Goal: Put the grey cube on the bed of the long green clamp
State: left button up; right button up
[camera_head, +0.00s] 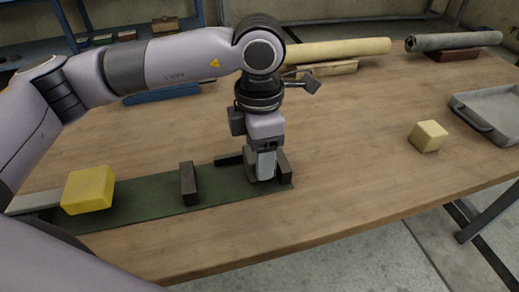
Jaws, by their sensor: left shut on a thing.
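The long green clamp (150,200) lies along the front left of the table, with a dark upright jaw (188,184) near its middle and another dark jaw (285,167) at its right end. My left gripper (262,168) points down over the right part of the bed, close beside the right-end jaw. It is shut on the grey cube (266,165), which shows as a light grey face between the fingers. I cannot tell whether the cube touches the bed. My right gripper is not in view.
A large yellow block (88,189) sits at the clamp's left end. A smaller yellow block (428,136) and a grey tray (491,112) are on the right. A cream roll (340,49) and a grey roll (454,40) lie at the back. The table's centre right is clear.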

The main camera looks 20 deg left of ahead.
pick_arm(q)
jog(key=shift+f+b, duration=0.55)
jog(key=shift+f, duration=0.05)
jog(key=o, duration=1.3)
jog(key=shift+r, duration=0.1)
jog(key=shift+w, duration=0.1)
jog(key=shift+a, duration=0.1)
notch_tip(320, 180, up, 6)
jog(key=shift+f+p, duration=0.2)
jog(key=shift+p, duration=0.25)
jog(key=shift+s+d+r, duration=0.2)
jog(key=shift+s+r, duration=0.05)
jog(key=shift+r, duration=0.5)
